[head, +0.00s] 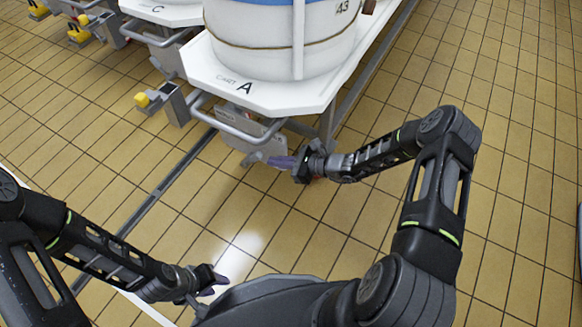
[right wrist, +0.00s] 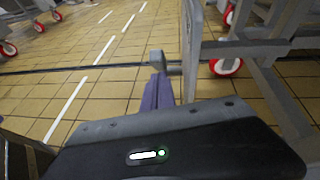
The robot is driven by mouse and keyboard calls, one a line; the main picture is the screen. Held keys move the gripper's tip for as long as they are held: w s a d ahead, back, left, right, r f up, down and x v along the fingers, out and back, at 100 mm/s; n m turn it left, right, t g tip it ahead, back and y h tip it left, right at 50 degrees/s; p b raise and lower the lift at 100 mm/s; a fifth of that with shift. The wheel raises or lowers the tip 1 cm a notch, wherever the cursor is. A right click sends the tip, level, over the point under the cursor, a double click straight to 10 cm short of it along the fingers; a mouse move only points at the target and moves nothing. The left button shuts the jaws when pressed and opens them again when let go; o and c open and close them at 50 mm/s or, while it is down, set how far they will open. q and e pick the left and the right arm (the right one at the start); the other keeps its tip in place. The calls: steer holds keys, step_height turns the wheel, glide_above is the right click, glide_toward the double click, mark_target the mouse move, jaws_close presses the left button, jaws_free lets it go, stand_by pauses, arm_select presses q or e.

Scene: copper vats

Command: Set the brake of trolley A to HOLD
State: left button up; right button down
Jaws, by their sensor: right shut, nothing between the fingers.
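Trolley A (head: 207,78) has a white top lettered "A" and carries a large white vat (head: 265,45). Below its front edge, under a grey rail, hangs a grey plate (head: 228,122). A short grey lever end (head: 254,159) sticks out low by the plate; it also shows in the right wrist view (right wrist: 157,58). My right gripper (head: 282,161) is shut and empty, its purple fingers (right wrist: 157,92) close beside that lever end; contact cannot be told. Any HOLD marking is unreadable. My left gripper (head: 216,285) hangs low near my base, its purple fingertips apart and empty.
A yellow knob (head: 142,100) sits on a grey bracket left of trolley A. Trolley C (head: 160,12) stands behind, at upper left. A dark floor rail (head: 165,185) runs diagonally. Red-rimmed wheels (right wrist: 228,66) show beneath the frame.

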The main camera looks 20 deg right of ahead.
mark_target(260, 154)
steer(key=shift+w+a+r, duration=0.35)
steer(key=shift+w+a, duration=0.15)
steer(key=shift+a, duration=0.1)
steer(key=shift+w+a+r+p, duration=0.2)
steer(key=shift+w+a+r, duration=0.05)
steer(key=shift+r, duration=0.15)
steer(key=shift+w+a+r+p, duration=0.15)
steer(key=shift+w+a+r, duration=0.1)
steer(key=shift+r, duration=0.15)
steer(key=shift+f, duration=0.1)
